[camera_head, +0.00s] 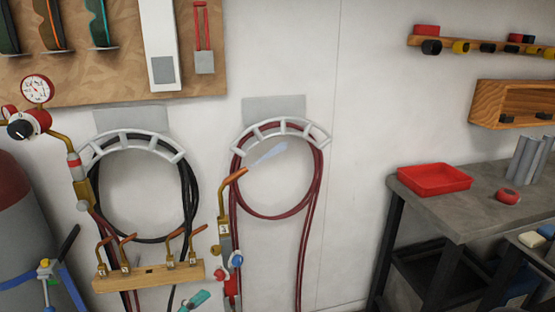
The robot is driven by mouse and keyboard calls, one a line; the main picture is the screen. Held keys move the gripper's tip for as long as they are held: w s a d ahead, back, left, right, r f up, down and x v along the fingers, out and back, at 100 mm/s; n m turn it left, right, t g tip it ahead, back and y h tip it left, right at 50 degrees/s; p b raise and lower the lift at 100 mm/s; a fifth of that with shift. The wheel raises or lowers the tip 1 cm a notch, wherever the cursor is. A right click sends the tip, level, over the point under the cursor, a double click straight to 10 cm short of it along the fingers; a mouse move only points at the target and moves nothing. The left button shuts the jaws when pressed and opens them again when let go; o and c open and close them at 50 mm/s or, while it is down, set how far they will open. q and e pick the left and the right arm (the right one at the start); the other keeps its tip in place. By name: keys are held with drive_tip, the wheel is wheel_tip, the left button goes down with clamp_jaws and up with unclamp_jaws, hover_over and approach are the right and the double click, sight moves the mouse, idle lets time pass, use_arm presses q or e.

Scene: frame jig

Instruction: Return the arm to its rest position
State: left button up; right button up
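Neither of my arms nor my grippers can be made out in the head view. No frame jig can be made out either. The view takes in a wall with welding gear and a workbench (455,215) at the right.
A gas cylinder (25,235) with a gauge (37,89) stands at the left. A black hose (190,195) and a red hose (318,190) hang coiled on wall hangers. A torch (224,228) stands before the red hose. A red tray (434,180) sits on the bench.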

use_arm(q)
drive_tip(key=s+d+f+m+g+y+p, duration=0.1)
drive_tip(key=s+d+f+g+y+p, duration=0.2)
drive_tip(key=f, duration=0.4)
drive_tip(key=s+d+f+m+g+p, duration=0.1)
drive_tip(key=s+d+f+g+p, duration=0.2)
drive_tip(key=f, duration=0.4)
drive_tip(key=s+a+f+m+g+y+p, duration=0.1)
drive_tip(key=s+f+m+g+y, duration=0.1)
drive_tip(key=s+f+m+g, duration=0.6)
drive_tip(key=s+f+m, duration=0.1)
drive_tip(key=s+m, duration=0.2)
drive_tip(key=s, duration=0.2)
drive_tip(key=shift+a+f, duration=0.2)
drive_tip(key=shift+a, duration=0.05)
use_arm(e)
wheel_tip(320, 180, up, 9)
drive_tip(key=shift+f, duration=0.15)
